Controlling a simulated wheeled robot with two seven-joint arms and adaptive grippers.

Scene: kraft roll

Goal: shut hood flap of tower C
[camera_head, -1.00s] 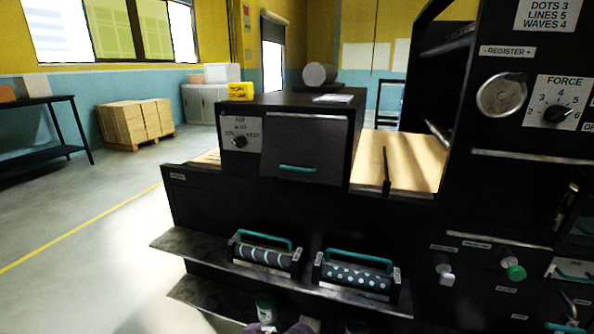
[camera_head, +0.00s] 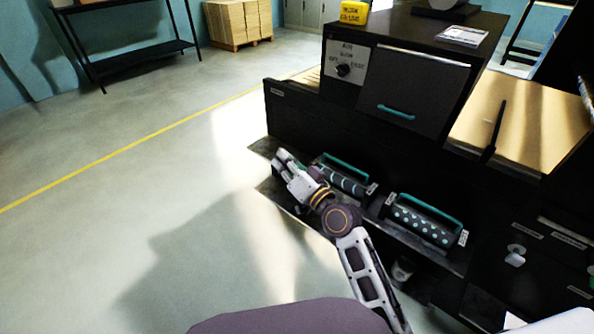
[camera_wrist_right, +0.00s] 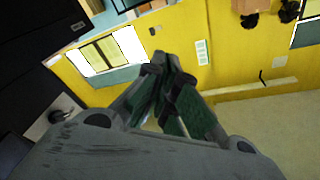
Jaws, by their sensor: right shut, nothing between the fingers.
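No tower letter C is readable, so I cannot tell which tower is C. A dark cabinet (camera_head: 492,23) in the head view has a grey front panel (camera_head: 415,75) with a teal handle (camera_head: 396,112). My right gripper (camera_head: 283,158) is shut and empty, in front of and below the cabinet, near the left end of the roller shelf. Its closed fingers show in the right wrist view (camera_wrist_right: 162,78). My left gripper is not in view.
Two rollers with teal handles, one striped (camera_head: 345,182) and one dotted (camera_head: 421,225), sit on the shelf beside my right arm. A kraft paper surface (camera_head: 540,115) lies right of the cabinet. The floor (camera_head: 130,215) at left is clear.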

